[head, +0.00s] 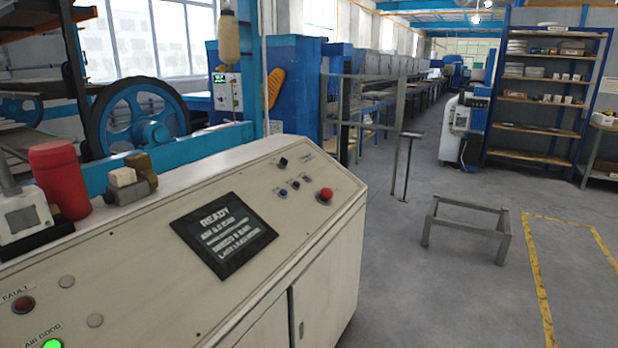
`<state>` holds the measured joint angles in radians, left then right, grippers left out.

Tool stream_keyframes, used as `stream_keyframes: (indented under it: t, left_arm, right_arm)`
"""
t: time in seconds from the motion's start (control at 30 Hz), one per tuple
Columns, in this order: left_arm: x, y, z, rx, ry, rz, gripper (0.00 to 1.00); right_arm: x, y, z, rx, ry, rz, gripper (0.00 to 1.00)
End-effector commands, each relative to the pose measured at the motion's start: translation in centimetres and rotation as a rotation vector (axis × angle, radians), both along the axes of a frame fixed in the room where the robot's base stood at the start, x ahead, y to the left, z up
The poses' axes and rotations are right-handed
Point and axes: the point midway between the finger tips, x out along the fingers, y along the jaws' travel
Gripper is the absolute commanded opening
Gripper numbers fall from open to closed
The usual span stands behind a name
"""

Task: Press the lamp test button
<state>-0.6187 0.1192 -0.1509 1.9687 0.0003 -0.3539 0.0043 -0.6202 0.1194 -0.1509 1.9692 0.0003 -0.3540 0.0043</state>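A cream control console (140,262) fills the lower left of the head view, with a sloping top panel. No label reading lamp test can be made out. Near its right end are a red mushroom button (325,195), a small blue button (282,192), a black knob (283,161) and other small controls too small to tell. At the near left are a dark red lamp (23,304) marked FAULT, a lit green lamp (52,344) marked AIR GOOD, and two plain grey round caps (66,281). Neither of my grippers is in view.
A dark screen (222,235) reading READY is set in the panel. A red cylinder (58,178) and small fittings (130,182) stand along the console's back edge. A low metal frame (466,225) stands on the floor at right.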

Motion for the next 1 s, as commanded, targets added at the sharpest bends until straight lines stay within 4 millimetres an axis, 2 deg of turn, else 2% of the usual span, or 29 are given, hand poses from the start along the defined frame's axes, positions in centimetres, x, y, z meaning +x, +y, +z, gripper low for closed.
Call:
stream_keyframes:
  t: [0.03,0.23,1.0]
  left_arm:
    - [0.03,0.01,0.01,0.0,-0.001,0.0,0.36]
    - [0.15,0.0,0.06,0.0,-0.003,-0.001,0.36]
    - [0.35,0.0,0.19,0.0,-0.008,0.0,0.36]
  right_arm:
    - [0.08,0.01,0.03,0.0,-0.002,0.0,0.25]
    - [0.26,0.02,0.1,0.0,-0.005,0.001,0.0]
    - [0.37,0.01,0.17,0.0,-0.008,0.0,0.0]
